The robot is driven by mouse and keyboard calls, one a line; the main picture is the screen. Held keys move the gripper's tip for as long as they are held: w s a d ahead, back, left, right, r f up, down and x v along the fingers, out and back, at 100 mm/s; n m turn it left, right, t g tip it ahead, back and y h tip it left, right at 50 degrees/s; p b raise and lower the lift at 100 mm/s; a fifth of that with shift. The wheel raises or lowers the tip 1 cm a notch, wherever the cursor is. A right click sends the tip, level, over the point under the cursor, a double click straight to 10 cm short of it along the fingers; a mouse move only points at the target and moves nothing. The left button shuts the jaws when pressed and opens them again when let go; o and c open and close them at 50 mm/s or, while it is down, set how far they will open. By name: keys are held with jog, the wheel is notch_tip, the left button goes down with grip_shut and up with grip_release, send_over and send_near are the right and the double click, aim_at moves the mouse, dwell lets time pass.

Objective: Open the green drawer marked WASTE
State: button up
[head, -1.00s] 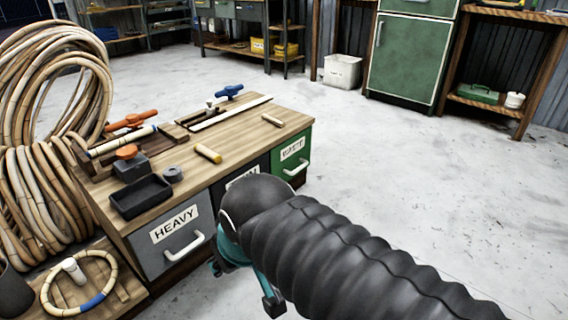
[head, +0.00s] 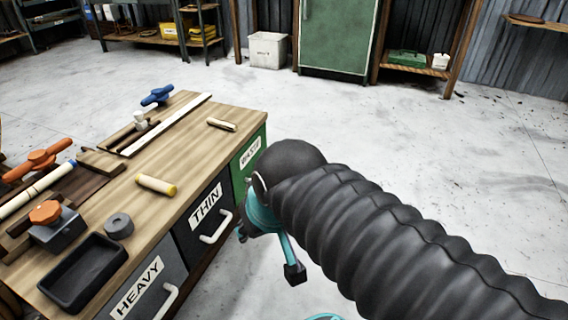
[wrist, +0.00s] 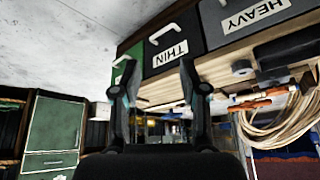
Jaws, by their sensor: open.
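The green drawer (head: 240,178) is at the far right end of the workbench front, with a white label seen at a slant. My arm hides its right part and its handle in the head view. It looks shut. In the wrist view, which is upside down, the green drawer (wrist: 122,76) shows at the left with a pale handle, partly behind a finger. My gripper (head: 268,254) is open and empty, in front of the bench and apart from the drawers. In the wrist view my gripper (wrist: 159,82) has its two fingers spread, with nothing between them.
The black THIN drawer (head: 190,238) and grey HEAVY drawer (head: 125,290) sit left of the green one; both look shut, with protruding white handles. Tools and a black tray (head: 84,272) lie on the bench top (head: 190,150). The floor (head: 400,145) right of the bench is clear.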

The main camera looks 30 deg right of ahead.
jog(key=w+d+f+m+g+y+p, duration=0.1)
jog(key=w+d+m+y, duration=0.15)
jog(key=w+m, duration=0.75)
jog(key=w+d+f+m+g+y+p, duration=0.1)
jog(key=w+m+g+y+p, duration=0.15)
jog(key=w+m, duration=0.75)
jog(key=w+d+f+m+t+y, duration=0.1)
jog(key=w+d+f+m+y, duration=0.1)
jog(key=w+d+f+m, duration=0.45)
jog(key=w+d+f+m+t+y, duration=0.2)
jog(key=w+d+f, duration=0.15)
jog(key=w, duration=0.55)
jog(key=w+d+f+m+t+p, duration=0.1)
jog(key=w+d+f+m+t, duration=0.25)
jog(key=d+f+m, duration=0.6)
jog(key=w+d+f+m+t+p, duration=0.2)
jog(key=d+f+m+t, duration=0.2)
jog(key=d+f+m, duration=0.6)
jog(key=shift+n, duration=0.9)
jog(key=x, duration=0.8)
jog(key=s+a+f+b+x, duration=0.1)
jog(key=x, duration=0.4)
jog(key=shift+w, duration=0.1)
